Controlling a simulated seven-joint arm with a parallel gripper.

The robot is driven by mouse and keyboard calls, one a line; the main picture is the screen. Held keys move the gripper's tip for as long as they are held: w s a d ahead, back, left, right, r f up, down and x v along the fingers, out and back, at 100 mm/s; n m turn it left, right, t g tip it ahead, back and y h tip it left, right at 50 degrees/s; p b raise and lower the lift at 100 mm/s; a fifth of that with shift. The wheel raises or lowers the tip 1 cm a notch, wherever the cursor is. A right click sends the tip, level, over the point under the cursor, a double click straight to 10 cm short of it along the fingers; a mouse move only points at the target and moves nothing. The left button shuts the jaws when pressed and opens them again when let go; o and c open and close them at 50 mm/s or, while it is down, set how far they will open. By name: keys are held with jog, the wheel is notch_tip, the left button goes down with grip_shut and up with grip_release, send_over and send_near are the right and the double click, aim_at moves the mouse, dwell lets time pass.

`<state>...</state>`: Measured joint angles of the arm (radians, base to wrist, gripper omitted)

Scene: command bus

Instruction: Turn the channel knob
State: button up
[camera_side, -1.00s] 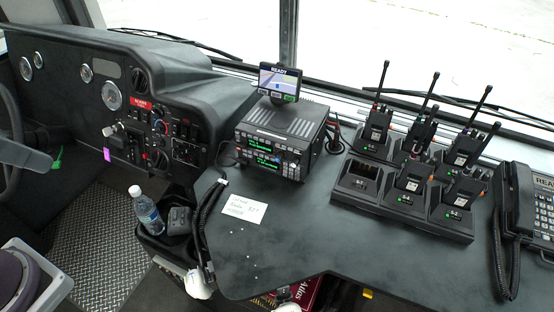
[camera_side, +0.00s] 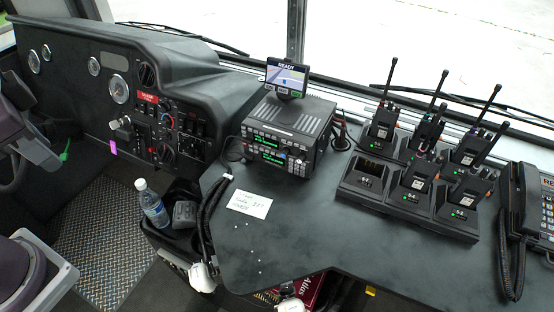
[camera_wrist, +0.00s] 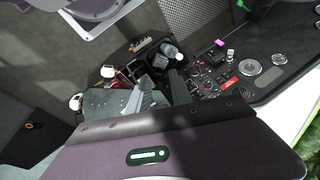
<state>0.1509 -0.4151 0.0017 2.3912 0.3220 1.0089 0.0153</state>
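The two-way radio stack (camera_side: 285,135) stands on the dark console desk in the side view, with green lit displays on its front. Small controls show beside the displays, but I cannot tell which is the channel knob. A small screen reading READY (camera_side: 287,75) sits on top. Part of my arm is at the left edge of the side view, well away from the radio. In the wrist view my dark hand body fills the bottom, and the radio is not seen there. Finger-like parts of my gripper (camera_wrist: 160,95) stick up from it. Their opening is unclear.
Handheld radios in a charger (camera_side: 410,190) and a desk phone (camera_side: 530,215) stand to the right.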

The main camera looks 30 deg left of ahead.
jog(key=w+a+f+m+g+y, duration=0.1)
jog(key=w+a+f+m+y, duration=0.1)
jog(key=w+a+m+y, duration=0.3)
jog(key=w+d+f+m+t+y, duration=0.25)
jog(key=w+m+t+y, duration=0.2)
jog(key=w+m, duration=0.6)
jog(key=m+t+h, duration=1.2)
jog(key=m, duration=0.7)
send_near(283, 156)
jog(key=shift+w+r, duration=0.3)
jog(key=shift+w, duration=0.35)
jog(key=w, duration=0.6)
jog(key=shift+w+f, duration=0.1)
jog(key=shift+w, duration=0.4)
grip_shut()
